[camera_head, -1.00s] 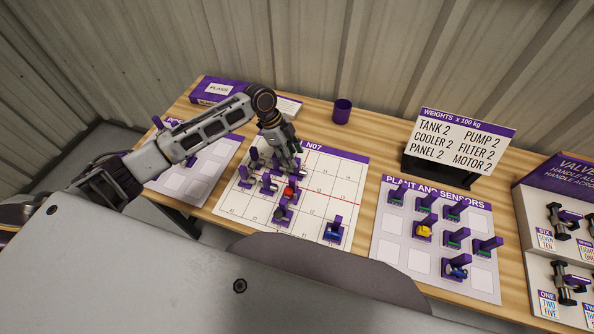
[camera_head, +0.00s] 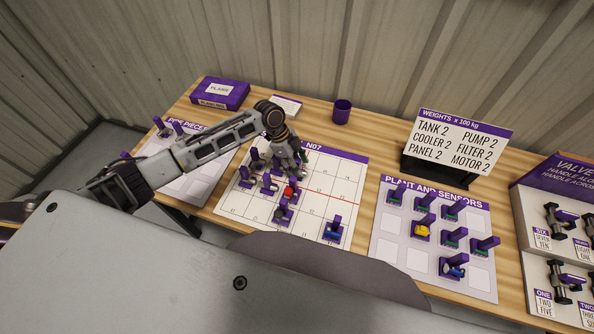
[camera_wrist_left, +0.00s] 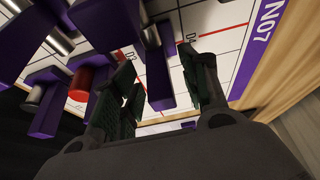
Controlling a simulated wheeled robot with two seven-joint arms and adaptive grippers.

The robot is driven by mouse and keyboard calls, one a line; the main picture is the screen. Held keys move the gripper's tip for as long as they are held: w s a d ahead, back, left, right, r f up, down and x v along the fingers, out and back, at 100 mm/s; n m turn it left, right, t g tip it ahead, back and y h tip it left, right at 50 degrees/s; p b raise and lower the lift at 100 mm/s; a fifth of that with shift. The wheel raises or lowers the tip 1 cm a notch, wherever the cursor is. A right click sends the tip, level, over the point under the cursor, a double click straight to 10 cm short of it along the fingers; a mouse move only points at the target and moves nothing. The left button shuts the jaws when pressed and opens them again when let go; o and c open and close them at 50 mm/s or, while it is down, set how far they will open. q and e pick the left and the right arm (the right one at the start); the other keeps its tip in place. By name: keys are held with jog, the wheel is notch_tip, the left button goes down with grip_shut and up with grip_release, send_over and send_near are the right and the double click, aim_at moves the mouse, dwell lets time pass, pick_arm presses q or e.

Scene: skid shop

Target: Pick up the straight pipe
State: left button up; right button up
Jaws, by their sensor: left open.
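My left gripper (camera_head: 299,170) is over the far part of the N07 board (camera_head: 341,180), open, its fingers pointing down. In the left wrist view its two dark green-padded fingers (camera_wrist_left: 163,92) are apart, with a purple handle (camera_wrist_left: 156,65) seen in the gap between them. I cannot tell whether they touch it. Silver pipe-like pieces on purple holders (camera_wrist_left: 58,40) show at the upper left of that view. More upright purple pieces stand on the pipe pieces sheet (camera_head: 190,185) at the left. Which piece is the straight pipe I cannot tell for certain. My right gripper is not in view.
A red piece (camera_head: 290,191) and a blue piece (camera_head: 333,230) stand on the N07 board. The plant and sensors sheet (camera_head: 390,255) holds several pieces. A purple cup (camera_head: 342,111), the plans box (camera_head: 221,92) and the weights sign (camera_head: 461,140) stand behind. The board's right side is mostly clear.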

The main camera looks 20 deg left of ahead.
pick_arm(q)
grip_shut()
jog(key=shift+r, duration=0.15)
dwell(0.4)
jog(key=shift+r, duration=0.55)
notch_tip(320, 180, up, 9)
jog(key=shift+f+b, duration=0.15)
jog(key=shift+b, duration=0.4)
